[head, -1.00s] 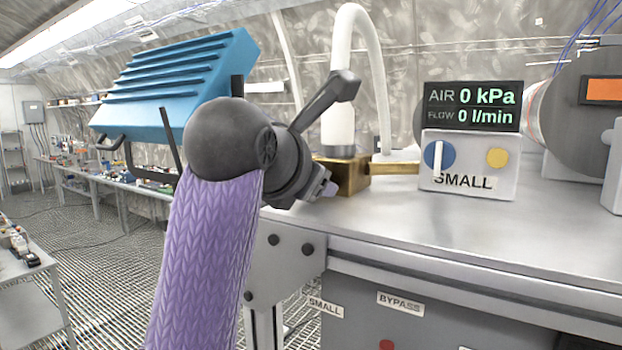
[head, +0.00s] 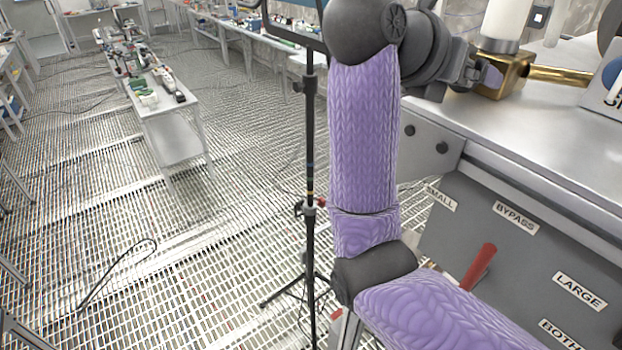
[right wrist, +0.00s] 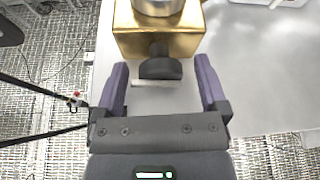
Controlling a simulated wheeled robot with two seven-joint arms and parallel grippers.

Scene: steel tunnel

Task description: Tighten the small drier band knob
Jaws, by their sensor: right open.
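The brass block (head: 508,78) stands on the steel bench top at the upper right of the head view, with a white column on it. In the right wrist view the brass block (right wrist: 160,42) shows at the top, with a dark knob (right wrist: 160,68) on its near face. My right gripper (head: 484,76) is beside the block. In the right wrist view my right gripper (right wrist: 161,75) is open, with one purple finger on each side of the knob and gaps between. The knob is hidden in the head view. My left gripper is not in view.
The bench front carries labels SMALL, BYPASS (head: 516,217), LARGE and BOTH, and a red lever (head: 479,267). A brass pipe (head: 560,75) runs right from the block. A black stand (head: 309,190) is left of my arm. Grating floor is open at left.

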